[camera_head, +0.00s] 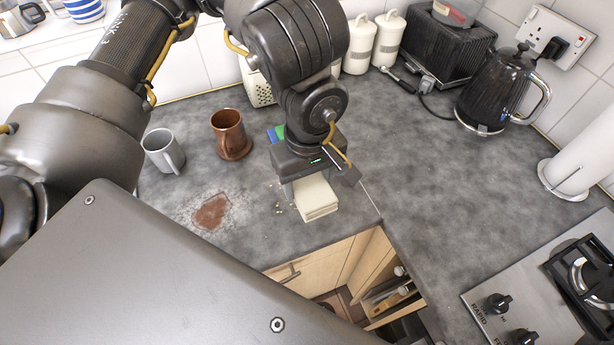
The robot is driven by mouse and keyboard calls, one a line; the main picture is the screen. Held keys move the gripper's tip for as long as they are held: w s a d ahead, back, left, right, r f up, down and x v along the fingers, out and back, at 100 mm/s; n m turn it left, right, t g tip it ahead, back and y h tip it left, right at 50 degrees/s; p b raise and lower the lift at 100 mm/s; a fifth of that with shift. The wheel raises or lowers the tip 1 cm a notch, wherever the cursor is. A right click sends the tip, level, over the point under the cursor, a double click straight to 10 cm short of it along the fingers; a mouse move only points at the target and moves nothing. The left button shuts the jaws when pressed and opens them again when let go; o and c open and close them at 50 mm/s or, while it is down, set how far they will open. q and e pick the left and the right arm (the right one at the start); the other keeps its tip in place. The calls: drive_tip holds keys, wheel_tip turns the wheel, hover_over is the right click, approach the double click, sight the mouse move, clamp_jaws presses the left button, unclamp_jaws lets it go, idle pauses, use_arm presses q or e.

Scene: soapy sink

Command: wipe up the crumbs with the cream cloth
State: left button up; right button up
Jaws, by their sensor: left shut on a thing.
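The cream cloth (318,207) is a folded pale block near the front edge of the grey worktop. My left gripper (314,184) points down over it and is shut on it. I cannot tell whether the cloth touches the worktop. A few small crumbs (279,207) lie on the worktop just left of the cloth. Part of the crumb patch may be hidden behind the gripper and cloth. My right gripper is not in view.
A brown stain (211,212) with a pale powdery ring lies to the left. A grey mug (160,152) and a brown mug (229,137) stand behind it. An open drawer (385,290) is below the front edge. A kettle (492,92) and hob (545,290) are right.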

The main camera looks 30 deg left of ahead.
use_arm(q)
drive_tip(key=w+a+f+m, duration=0.4)
drive_tip(key=a+m, duration=0.2)
drive_tip(key=m, duration=0.4)
drive_tip(key=shift+w+a+m, duration=0.15)
drive_tip(key=shift+a+m, duration=0.15)
